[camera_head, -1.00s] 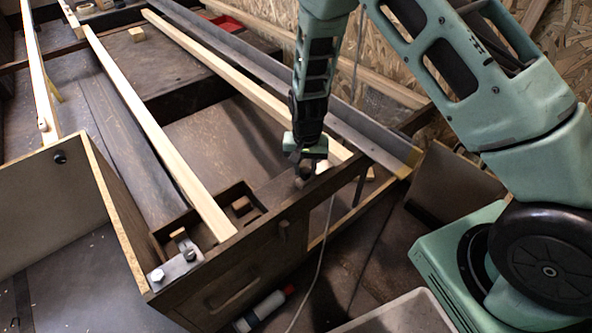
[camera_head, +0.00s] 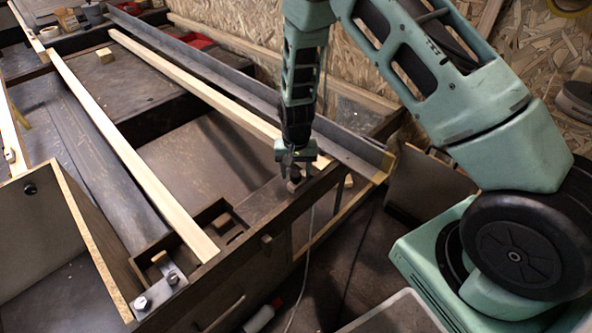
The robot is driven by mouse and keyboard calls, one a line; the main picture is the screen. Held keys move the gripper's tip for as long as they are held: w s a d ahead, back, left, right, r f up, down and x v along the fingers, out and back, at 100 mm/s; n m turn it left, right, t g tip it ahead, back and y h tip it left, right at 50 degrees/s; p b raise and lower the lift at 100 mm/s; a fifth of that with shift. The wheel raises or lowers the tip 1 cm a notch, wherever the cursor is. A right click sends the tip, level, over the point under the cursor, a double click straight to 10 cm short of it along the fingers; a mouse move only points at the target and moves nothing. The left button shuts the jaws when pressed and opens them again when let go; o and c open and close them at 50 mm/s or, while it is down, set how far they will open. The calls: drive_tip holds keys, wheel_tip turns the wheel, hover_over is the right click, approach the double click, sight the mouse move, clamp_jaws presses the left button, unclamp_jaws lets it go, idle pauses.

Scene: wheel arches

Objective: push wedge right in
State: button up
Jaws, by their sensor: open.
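My gripper (camera_head: 294,165) points down over the front rail of the dark wooden bench, near the front end of a long pale strip. Its fingers are apart, close above or around a small dark round piece (camera_head: 294,182) on the rail; I cannot tell if they touch it. Another small wooden block (camera_head: 160,257) sits at the metal bracket at the rail's left end. I cannot tell for sure which piece is the wedge.
Long pale strips (camera_head: 140,165) and a grey metal angle bar (camera_head: 250,90) run back along the bench. A bottle (camera_head: 260,318) and a cable lie below the rail. The chipboard wall (camera_head: 530,60) rises behind my arm.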

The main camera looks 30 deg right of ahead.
wheel_tip(320, 180, up, 17)
drive_tip(key=p, duration=0.5)
drive_tip(key=shift+r, duration=0.15)
drive_tip(key=s+a+r+n+y, duration=0.1)
drive_tip(key=s+a+r+n, duration=0.4)
drive_tip(key=s+a+r, duration=0.5)
drive_tip(key=s+a+r+n+p, duration=0.1)
drive_tip(key=s+a+r+n, duration=0.2)
drive_tip(key=s, duration=0.7)
drive_tip(key=s+a+r+n+p, duration=0.1)
drive_tip(key=s+r+n, duration=0.35)
drive_tip(key=s, duration=0.55)
wheel_tip(320, 180, up, 24)
drive_tip(key=p, duration=2.4)
drive_tip(key=shift+w+a, duration=0.2)
drive_tip(key=shift+w, duration=0.1)
drive_tip(key=shift+r+n, duration=0.1)
drive_tip(key=shift+n, duration=0.15)
